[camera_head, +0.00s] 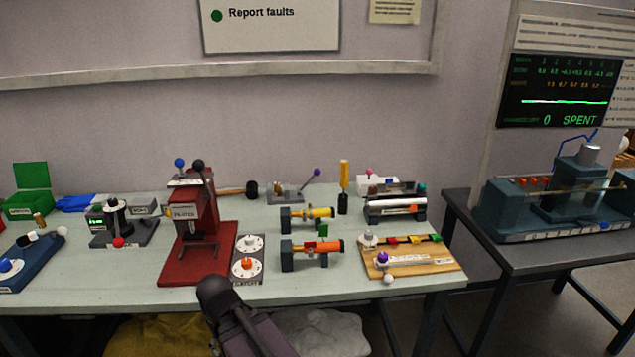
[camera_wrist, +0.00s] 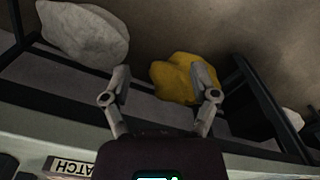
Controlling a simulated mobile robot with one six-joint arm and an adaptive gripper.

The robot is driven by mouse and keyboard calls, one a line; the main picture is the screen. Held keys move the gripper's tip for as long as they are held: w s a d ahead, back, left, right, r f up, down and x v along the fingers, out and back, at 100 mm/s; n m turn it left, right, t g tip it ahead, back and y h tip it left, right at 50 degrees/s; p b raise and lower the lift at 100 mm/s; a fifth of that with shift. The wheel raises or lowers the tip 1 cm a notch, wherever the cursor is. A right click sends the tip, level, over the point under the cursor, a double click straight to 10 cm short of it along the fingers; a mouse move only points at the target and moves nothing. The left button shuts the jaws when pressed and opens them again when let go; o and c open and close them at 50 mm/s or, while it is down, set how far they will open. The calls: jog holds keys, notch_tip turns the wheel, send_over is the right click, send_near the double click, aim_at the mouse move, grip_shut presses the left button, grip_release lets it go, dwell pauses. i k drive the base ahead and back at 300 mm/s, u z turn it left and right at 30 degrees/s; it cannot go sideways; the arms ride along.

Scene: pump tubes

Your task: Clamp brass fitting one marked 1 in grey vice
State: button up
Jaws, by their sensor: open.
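A grey vice-like device (camera_head: 285,191) with a purple-knobbed lever stands at the back middle of the bench; its jaws are too small to judge. I cannot read a mark 1 on any fitting. A small brass-coloured piece (camera_head: 39,220) stands at the left near the green box. A yellow cylinder (camera_head: 318,213) and an orange cylinder (camera_head: 322,247) lie on dark stands mid-bench. My gripper (camera_wrist: 161,72) is open and empty in the wrist view, pointing at the floor area below the bench, away from these things.
A red press (camera_head: 200,235) stands tall left of centre, with a dial panel (camera_head: 248,258) beside it. A wooden board (camera_head: 412,258) lies at the right. A green box (camera_head: 30,200) is far left. Yellow (camera_wrist: 180,80) and white (camera_wrist: 82,35) bundles lie under the bench.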

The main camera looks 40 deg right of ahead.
aim_at(316, 172)
jog(key=k, duration=1)
jog(key=z, duration=0.5)
jog(key=i, duration=0.8)
